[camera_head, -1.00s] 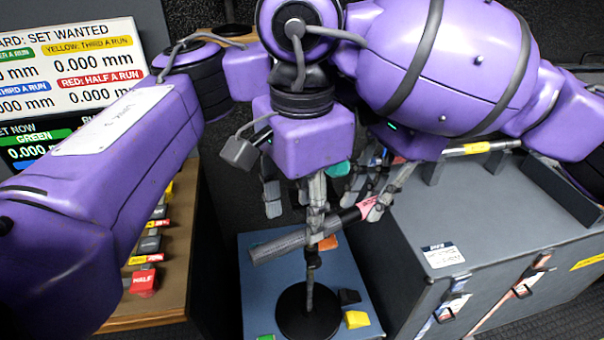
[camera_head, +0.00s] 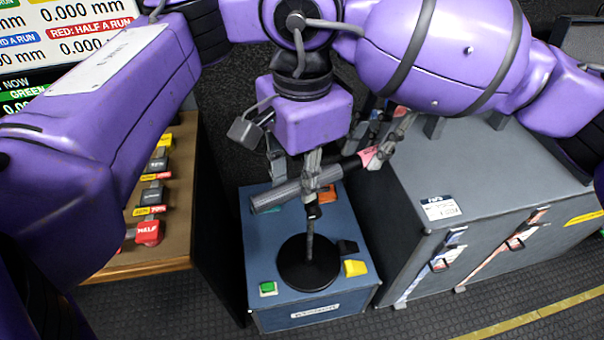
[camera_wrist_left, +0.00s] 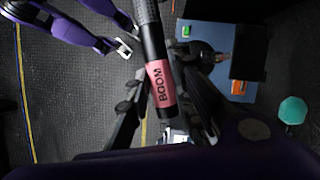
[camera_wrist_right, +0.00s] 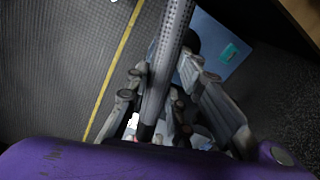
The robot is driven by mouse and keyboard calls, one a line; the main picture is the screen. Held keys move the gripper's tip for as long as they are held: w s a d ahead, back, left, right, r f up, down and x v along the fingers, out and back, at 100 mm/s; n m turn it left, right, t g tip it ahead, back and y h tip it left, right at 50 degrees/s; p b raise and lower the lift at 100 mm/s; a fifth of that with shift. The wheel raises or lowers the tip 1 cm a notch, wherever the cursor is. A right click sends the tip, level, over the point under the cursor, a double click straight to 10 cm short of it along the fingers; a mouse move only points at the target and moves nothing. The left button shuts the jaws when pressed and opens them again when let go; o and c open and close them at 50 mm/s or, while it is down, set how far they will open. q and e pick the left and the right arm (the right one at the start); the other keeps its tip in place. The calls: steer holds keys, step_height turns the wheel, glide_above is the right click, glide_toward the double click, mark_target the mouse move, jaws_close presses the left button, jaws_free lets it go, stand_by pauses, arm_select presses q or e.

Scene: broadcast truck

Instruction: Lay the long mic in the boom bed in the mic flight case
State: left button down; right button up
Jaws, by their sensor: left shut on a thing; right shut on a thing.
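The long mic is a grey mesh tube (camera_head: 285,192) with a black section and a pink end band, which reads BOOM in the left wrist view (camera_wrist_left: 160,85). It is held slightly slanted above a blue box (camera_head: 262,225). My right gripper (camera_head: 312,180) is shut on the grey tube; it also shows in the right wrist view (camera_wrist_right: 160,95). My left gripper (camera_head: 382,150) is shut at the pink end. A large grey case (camera_head: 480,190) with latches stands at the right. Dark uprights (camera_head: 435,127) rise on its top. My arm partly covers that top, and I cannot make out the boom bed.
A black round stand base with a post (camera_head: 308,262) stands on the blue box below the mic. A green button (camera_head: 268,288) and a yellow piece (camera_head: 355,268) are there too. A wooden bench (camera_head: 165,250) with labelled blocks is at the left. Floor shows in front.

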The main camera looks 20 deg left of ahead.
arm_select(q)
steer(key=c, duration=1.5)
jaws_free()
steer(key=shift+o, duration=0.2)
